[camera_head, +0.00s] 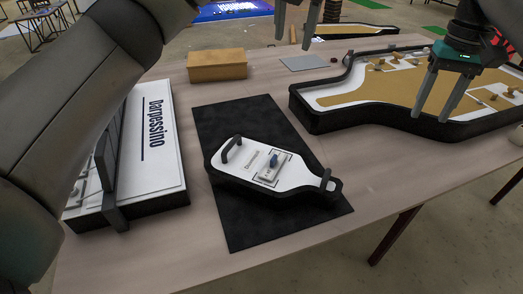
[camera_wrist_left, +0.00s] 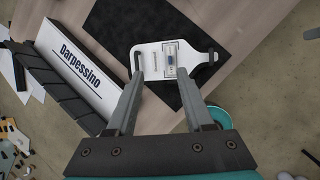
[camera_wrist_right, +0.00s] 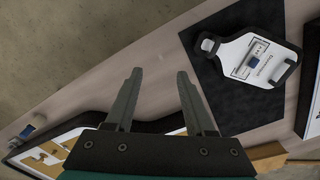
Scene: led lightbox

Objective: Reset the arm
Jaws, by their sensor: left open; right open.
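My left gripper (camera_head: 300,22) is at the top middle of the head view, above the table's far part. It is open and empty; its two fingers (camera_wrist_left: 160,100) also show apart in the left wrist view. My right gripper (camera_head: 441,90) is at the upper right, over the bordered board. It is open with nothing between its fingers, as the right wrist view (camera_wrist_right: 158,95) also shows. A white bottle-shaped panel (camera_head: 222,158) with a black edge, two handles and a blue switch (camera_head: 273,160) lies on a black mat (camera_head: 215,117). Both grippers are apart from it.
A white box labelled Darpessino (camera_head: 157,178) stands left of the mat, partly behind my left arm. A wooden box (camera_head: 217,65) and a grey sheet (camera_head: 303,62) lie at the back. A large black-rimmed board (camera_head: 345,94) with small parts fills the right. Bare table (camera_head: 385,180) shows at front right.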

